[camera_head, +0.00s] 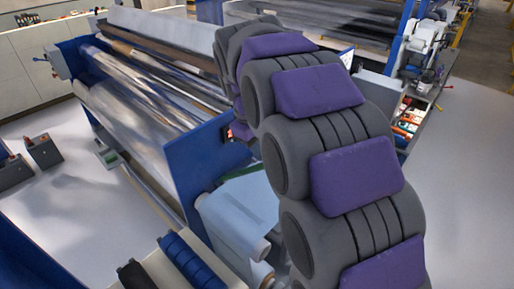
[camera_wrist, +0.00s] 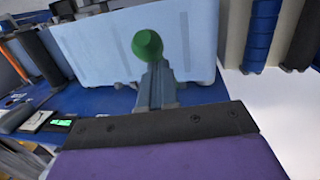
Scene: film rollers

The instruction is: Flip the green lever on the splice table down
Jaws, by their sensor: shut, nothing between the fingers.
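The green lever's round knob (camera_wrist: 147,43) stands near the top middle of the wrist view, in front of a pale blue surface. My gripper (camera_wrist: 155,68) points at it, its narrow grey fingers shut together with nothing between them. The fingertips appear just below the knob in the picture; I cannot tell whether they touch it. The lever's stem is hidden, so its tilt is unclear.
A pale blue sheet (camera_head: 232,218) drapes beside my arm. A blue-framed film machine (camera_head: 205,145) with shiny rollers fills the left. Blue rollers (camera_wrist: 260,35) stand at the right of the wrist view. A small device with a green display (camera_wrist: 62,123) lies at left. Pale floor is clear at right.

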